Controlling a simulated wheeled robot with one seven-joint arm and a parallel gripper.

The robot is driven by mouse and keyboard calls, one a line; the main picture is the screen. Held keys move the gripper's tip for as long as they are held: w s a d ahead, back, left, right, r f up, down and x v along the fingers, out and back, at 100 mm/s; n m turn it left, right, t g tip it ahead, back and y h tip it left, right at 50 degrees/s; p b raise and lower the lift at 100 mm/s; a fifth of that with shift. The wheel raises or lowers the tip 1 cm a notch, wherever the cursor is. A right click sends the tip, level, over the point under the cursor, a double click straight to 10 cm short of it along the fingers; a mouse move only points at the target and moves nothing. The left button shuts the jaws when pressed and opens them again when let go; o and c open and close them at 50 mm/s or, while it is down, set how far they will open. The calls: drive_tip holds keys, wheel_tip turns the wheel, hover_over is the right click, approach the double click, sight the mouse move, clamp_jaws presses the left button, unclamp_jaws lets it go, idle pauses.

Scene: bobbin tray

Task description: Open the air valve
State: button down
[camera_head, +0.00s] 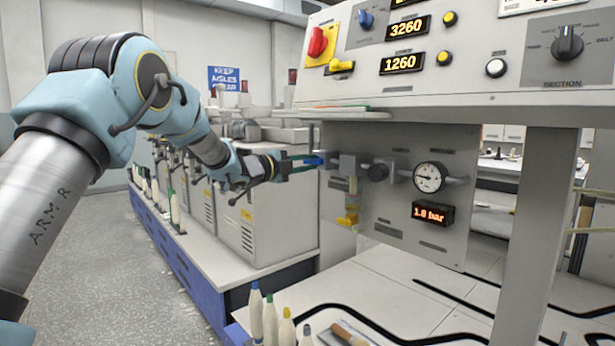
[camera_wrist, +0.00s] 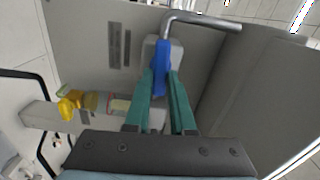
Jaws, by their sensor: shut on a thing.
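The air valve's blue lever (camera_head: 313,161) is at the left end of the pipe row on the grey lower panel (camera_head: 390,210). In the wrist view the blue lever (camera_wrist: 161,62) stands in front of a light grey valve body, with a bent metal pipe above it. My gripper (camera_head: 308,162) reaches it from the left and is shut on it; in the wrist view the teal fingertips (camera_wrist: 161,80) lie on either side of the lever. A round gauge (camera_head: 430,177) and a red display (camera_head: 433,213) reading 1.0 bar are to the right.
A yellow fitting (camera_head: 348,218) hangs below the valve, and also shows at left in the wrist view (camera_wrist: 75,103). A dark knob (camera_head: 377,172) sits between valve and gauge. The control console (camera_head: 450,60) overhangs the panel. Bobbins (camera_head: 270,320) stand on the table below.

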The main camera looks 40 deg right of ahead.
drive_tip(key=shift+f+m+b, duration=0.1)
drive_tip(key=shift+m+b, duration=0.4)
drive_tip(key=shift+b, duration=0.05)
drive_tip(key=c, duration=0.8)
unclamp_jaws()
drive_tip(key=shift+o, duration=0.2)
drive_tip(key=a, duration=1)
drive_tip(key=shift+w+a, duration=0.3)
drive_tip(key=shift+a, duration=0.1)
